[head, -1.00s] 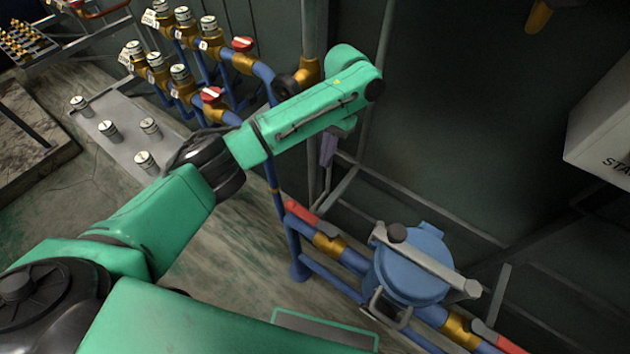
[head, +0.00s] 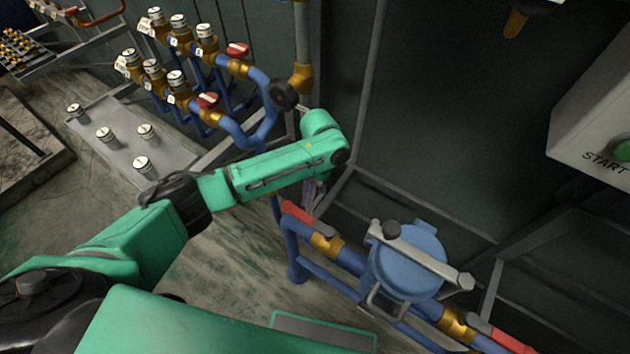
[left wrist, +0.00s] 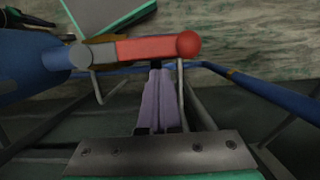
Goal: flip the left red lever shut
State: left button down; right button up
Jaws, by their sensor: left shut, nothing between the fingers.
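The left red lever (head: 299,213) sits over a brass valve (head: 326,245) on the blue pipe, left of the round blue vessel (head: 408,268). It points up-left, roughly in line with the pipe. In the left wrist view the lever (left wrist: 155,48) runs across the top from a grey hub to a rounded red end. My left gripper (head: 312,200) is just above and behind the lever in the head view, partly hidden by my wrist. Its purple fingers (left wrist: 158,72) are shut and empty, with tips close to the lever's red part; I cannot tell whether they touch. My right gripper is out of view.
A second red lever (head: 499,340) is at the lower right. A blue manifold with red handles (head: 208,100) and several gauges stands at the upper left. A grey plate (head: 112,160) holds several caps. A START box (head: 600,125) is at right. Grey frame bars surround the pipe.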

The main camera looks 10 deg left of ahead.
pick_arm(q)
jog(key=shift+s+a, duration=0.1)
jog(key=shift+s, duration=0.25)
